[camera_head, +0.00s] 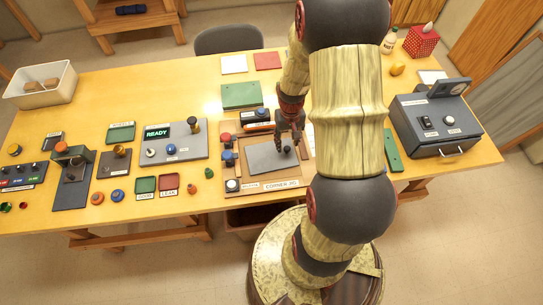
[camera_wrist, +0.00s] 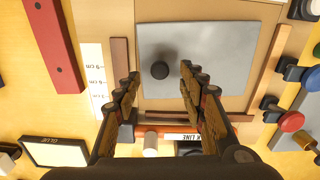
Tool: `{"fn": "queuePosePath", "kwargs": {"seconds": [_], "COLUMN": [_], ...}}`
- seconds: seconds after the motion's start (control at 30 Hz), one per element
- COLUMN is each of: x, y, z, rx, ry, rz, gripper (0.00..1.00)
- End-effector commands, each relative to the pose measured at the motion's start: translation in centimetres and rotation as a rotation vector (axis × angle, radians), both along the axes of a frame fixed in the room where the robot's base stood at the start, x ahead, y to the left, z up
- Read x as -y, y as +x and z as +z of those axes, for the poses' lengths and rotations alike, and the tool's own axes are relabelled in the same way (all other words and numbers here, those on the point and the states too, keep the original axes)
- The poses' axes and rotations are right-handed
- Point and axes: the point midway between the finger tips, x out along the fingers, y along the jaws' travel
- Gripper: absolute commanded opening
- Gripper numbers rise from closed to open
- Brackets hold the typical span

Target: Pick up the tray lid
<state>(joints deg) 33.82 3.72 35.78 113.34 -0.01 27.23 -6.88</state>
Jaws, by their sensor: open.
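The tray lid appears to be the flat grey plate with a dark round knob. In the head view the lid (camera_head: 262,159) lies on the brown corner jig board (camera_head: 236,200), in front of my arm's reach at mid-table. In the wrist view the lid (camera_wrist: 215,50) fills the upper middle, with its knob (camera_wrist: 160,70) near its lower left part. My gripper (camera_wrist: 160,74) is open and empty, its fingertips on either side of the knob in that picture. In the head view my gripper (camera_head: 288,143) is over the knob end; its exact height is unclear.
Coloured knobs and clamps (camera_head: 228,158) stand along the jig's left edge. A green plate (camera_head: 241,96) lies behind it and a green bar (camera_head: 392,150) to its right. A grey box with a handle (camera_head: 440,125) stands further right. A control panel (camera_head: 175,143) is to the left.

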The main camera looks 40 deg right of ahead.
Motion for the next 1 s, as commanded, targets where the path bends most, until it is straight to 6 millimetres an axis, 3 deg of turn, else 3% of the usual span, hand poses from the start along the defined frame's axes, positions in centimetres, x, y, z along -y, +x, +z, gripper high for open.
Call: {"fn": "queuePosePath", "kwargs": {"seconds": [0.2, 0.47, 1.0], "x": [-0.1, -0.1, -0.1], "y": [-0.2, -0.2, -0.2], "z": [-2.5, -2.7, -2.7], "rx": [0.0, 0.001, 0.001], "ry": [0.0, 0.0, 0.0], "rz": [0.0, 0.0, 0.0], "gripper": [0.41, 0.41, 0.11]}}
